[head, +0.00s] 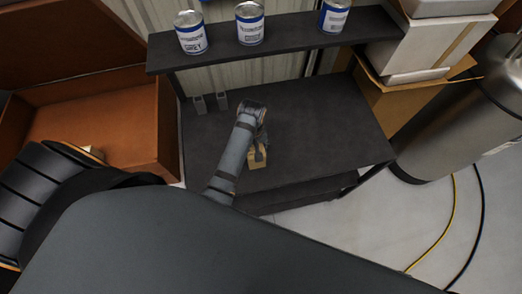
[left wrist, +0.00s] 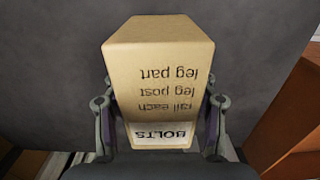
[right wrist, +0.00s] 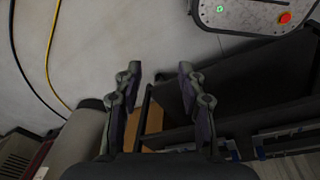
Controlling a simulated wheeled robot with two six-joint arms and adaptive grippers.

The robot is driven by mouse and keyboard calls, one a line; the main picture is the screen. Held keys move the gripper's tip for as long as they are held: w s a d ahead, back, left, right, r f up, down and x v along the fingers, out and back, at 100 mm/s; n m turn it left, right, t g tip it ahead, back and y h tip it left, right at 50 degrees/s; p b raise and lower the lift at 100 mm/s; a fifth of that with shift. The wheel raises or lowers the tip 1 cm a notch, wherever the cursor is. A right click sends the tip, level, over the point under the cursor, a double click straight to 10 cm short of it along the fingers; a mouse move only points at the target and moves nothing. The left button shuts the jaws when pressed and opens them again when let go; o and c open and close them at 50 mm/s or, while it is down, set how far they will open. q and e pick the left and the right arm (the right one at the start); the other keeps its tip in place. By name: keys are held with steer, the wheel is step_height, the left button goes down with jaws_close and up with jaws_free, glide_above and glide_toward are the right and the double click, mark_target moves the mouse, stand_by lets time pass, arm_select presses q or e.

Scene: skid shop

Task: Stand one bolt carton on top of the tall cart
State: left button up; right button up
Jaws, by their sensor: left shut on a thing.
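A tan bolt carton (head: 257,160) is held over the dark flat top of a cart (head: 310,130). In the left wrist view the carton (left wrist: 158,65) fills the space between the fingers; its printed text and the word BOLTS appear upside down. My left gripper (head: 261,146) is shut on the carton, with a finger on each side. Whether the carton's underside touches the dark surface is hidden. My right gripper (right wrist: 160,75) is open and empty, above the floor beside a dark shelved frame (right wrist: 235,110); it does not show in the head view.
A raised back shelf (head: 280,50) carries three paint cans (head: 250,24). Two small grey metal pieces (head: 210,102) stand at the surface's left. A brown open bin (head: 110,125) is at left, boxes (head: 425,45) and a metal tank (head: 455,110) at right. Hoses (head: 445,225) cross the floor.

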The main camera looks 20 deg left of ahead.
arm_select(q)
steer(key=shift+w+d+f, duration=0.3)
steer(key=shift+w+f, duration=0.3)
steer(key=shift+f, duration=0.15)
steer(key=shift+w+d+f, duration=0.3)
steer(key=shift+w+f, duration=0.25)
steer(key=shift+f, duration=0.2)
step_height(320, 180, down, 3)
steer(key=shift+f, duration=0.1)
steer(key=shift+w+f, duration=0.1)
steer(key=shift+w, duration=0.05)
arm_select(e)
steer(key=shift+s+a+f, duration=0.1)
steer(key=shift+s+a, duration=0.05)
steer(key=shift+s, duration=0.45)
steer(key=shift+s+a, duration=0.15)
steer(key=shift+s, duration=0.45)
arm_select(q)
steer(key=shift+f, duration=0.1)
steer(key=o, duration=1.6)
arm_select(e)
steer(key=shift+s+d, duration=0.1)
